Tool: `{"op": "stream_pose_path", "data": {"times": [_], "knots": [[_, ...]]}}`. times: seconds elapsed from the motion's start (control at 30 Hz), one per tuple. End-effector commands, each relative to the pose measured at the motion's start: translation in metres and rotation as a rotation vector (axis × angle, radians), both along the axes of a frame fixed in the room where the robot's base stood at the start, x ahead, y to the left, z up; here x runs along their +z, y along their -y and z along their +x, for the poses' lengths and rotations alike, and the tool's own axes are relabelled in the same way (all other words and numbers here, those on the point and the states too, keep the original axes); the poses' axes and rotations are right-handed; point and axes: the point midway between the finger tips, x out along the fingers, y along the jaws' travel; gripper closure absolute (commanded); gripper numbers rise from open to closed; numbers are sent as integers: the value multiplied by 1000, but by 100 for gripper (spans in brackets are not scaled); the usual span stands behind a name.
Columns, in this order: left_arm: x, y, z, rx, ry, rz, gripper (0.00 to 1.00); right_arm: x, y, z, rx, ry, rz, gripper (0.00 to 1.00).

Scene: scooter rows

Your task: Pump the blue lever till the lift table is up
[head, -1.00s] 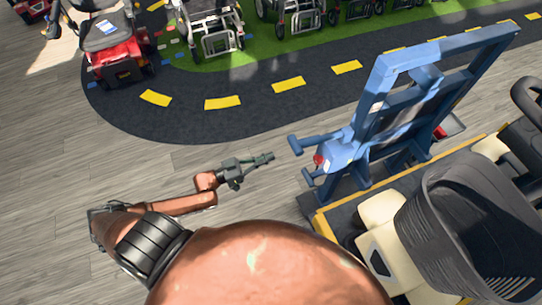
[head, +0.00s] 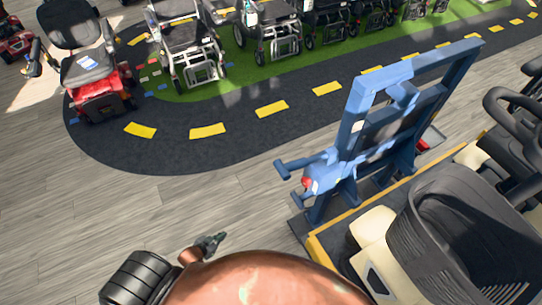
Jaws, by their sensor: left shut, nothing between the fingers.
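A blue lever (head: 300,164) with a crossbar end sticks out to the left from the base of a blue upright frame (head: 357,100). A red knob (head: 306,182) sits just below it. The frame stands at the far edge of a low, dark, yellow-edged platform (head: 322,246), which looks like the lift table; how high it stands is hard to tell. My left gripper (head: 218,239) is shut and empty, low in the picture, left of and nearer than the lever, not touching it. My right gripper is out of view.
A scooter with a black seat (head: 450,230) stands on the platform. A red scooter (head: 97,102) is at the upper left, and several wheelchairs (head: 190,52) line the green strip. The grey wooden floor (head: 200,195) left of the lever is clear.

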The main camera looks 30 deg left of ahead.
Motion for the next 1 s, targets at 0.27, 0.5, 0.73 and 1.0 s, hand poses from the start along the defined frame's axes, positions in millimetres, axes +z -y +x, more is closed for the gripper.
{"op": "stream_pose_path", "data": {"times": [0.27,0.5,0.73,1.0], "knots": [[-132,53,-234,77,-544,67,100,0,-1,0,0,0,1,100],[-150,83,-310,69,-710,66,100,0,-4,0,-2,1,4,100],[-150,84,-313,68,-717,66,100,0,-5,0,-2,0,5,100],[-150,84,-313,69,-716,65,100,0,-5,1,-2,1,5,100]]}}
